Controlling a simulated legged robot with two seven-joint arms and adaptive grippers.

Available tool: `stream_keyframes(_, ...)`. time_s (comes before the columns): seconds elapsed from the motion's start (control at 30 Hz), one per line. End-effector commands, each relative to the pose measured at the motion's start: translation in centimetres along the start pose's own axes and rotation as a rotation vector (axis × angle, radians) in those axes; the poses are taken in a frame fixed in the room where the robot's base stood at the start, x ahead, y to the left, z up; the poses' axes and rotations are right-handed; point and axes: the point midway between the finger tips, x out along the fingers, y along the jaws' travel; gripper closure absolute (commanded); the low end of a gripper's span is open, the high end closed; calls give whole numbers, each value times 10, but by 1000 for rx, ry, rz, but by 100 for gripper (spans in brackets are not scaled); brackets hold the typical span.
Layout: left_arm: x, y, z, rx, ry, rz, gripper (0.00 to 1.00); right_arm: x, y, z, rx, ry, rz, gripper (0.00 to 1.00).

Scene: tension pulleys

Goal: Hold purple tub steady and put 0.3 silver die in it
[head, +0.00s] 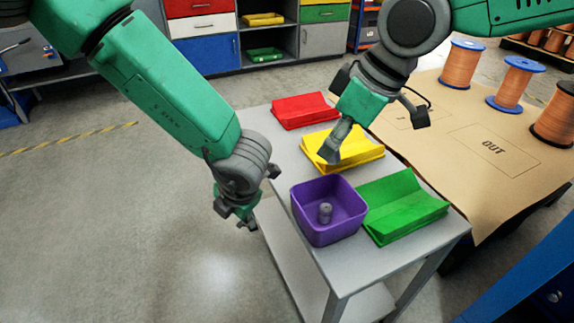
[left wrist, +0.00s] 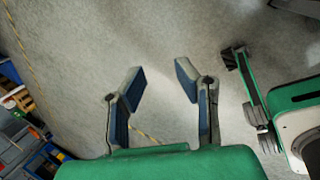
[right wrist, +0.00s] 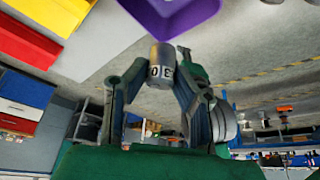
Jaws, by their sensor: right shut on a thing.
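The purple tub (head: 300,222) stands upright on the near end of the grey table, beside the green tray. My right gripper (head: 331,152) is above the table, over the yellow tray and behind the tub. In the right wrist view it is shut on the silver die (right wrist: 161,66), marked with 0 and 3, and the tub (right wrist: 180,14) shows beyond it. My left gripper (head: 248,222) is open and empty, left of the table and apart from the tub. The left wrist view shows only floor between its fingers (left wrist: 160,82).
A green tray (head: 405,208), a yellow tray (head: 362,155) and a red tray (head: 303,110) lie on the grey table (head: 268,135). To the right, several copper spools stand on a brown-covered table (head: 450,190). Cabinets (head: 205,45) stand behind. The floor at left is clear.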

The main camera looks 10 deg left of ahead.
Motion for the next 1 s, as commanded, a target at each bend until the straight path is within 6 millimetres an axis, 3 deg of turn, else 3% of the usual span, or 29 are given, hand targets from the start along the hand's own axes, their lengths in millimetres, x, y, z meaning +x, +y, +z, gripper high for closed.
stream_keyframes(0.03, -20, -3, 15, -156, 6, -34, 72, -1, 1, 1, 1, 2, 0, 100)
stream_keyframes(0.2, -86, -20, 46, -637, 86, -179, 72, -1, 1, 1, 1, 1, 0, 100)
stream_keyframes(0.33, -127, -32, 61, -881, 158, -274, 72, 0, 0, 0, 1, 0, 1, 100)
stream_keyframes(0.5, -155, -40, 69, -1027, 219, -339, 72, 0, 0, -2, 1, -2, 1, 100)
stream_keyframes(0.67, -150, -48, 70, -1051, 233, -346, 72, 0, 0, 0, 1, 0, 1, 100)
stream_keyframes(1.0, -92, -72, 68, -1046, 233, -342, 72, 0, 0, 0, 1, 1, 1, 100)
